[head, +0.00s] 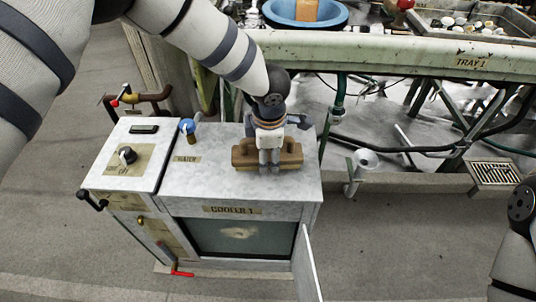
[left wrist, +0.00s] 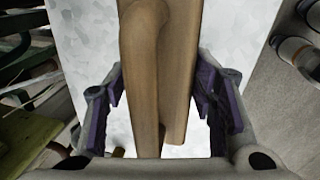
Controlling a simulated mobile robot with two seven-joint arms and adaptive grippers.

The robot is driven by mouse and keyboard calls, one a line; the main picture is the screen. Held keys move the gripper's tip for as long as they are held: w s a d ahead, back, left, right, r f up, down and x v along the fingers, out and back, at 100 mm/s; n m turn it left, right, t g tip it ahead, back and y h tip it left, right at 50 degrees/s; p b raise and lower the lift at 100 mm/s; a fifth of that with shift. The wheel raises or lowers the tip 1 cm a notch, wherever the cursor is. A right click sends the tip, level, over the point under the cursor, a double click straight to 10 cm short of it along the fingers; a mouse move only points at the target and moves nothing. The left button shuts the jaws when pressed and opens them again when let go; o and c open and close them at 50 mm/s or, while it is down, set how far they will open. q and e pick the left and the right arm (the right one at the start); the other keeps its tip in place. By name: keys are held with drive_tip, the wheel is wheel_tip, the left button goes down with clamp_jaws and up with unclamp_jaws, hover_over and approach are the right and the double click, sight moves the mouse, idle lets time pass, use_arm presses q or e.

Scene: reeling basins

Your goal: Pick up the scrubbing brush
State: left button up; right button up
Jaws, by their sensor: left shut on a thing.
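The scrubbing brush (head: 291,153) is a brown wooden block with a raised handle. In the head view it is at the right part of the grey cabinet top, and I cannot tell whether it touches the surface. My left gripper (head: 269,164) comes down over its middle and is shut on it. In the left wrist view the brown brush (left wrist: 150,60) runs between the purple finger pads of my left gripper (left wrist: 163,95). The gripper hides the brush's middle in the head view. My right gripper is not in view.
The cabinet (head: 215,180) is labelled "COOKER 1", and its front door (head: 307,262) stands open. A blue-handled valve (head: 188,128) rises left of the brush. Behind is a pale green rail (head: 400,55) labelled "TRAY 1", with a blue basin (head: 285,12) beyond. Grey floor lies open in front.

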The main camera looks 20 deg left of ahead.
use_arm(q)
drive_tip(key=s+d+r+p, duration=0.2)
drive_tip(key=s+d+r, duration=0.7)
drive_tip(key=s+r, duration=0.2)
drive_tip(key=shift+r, duration=0.4)
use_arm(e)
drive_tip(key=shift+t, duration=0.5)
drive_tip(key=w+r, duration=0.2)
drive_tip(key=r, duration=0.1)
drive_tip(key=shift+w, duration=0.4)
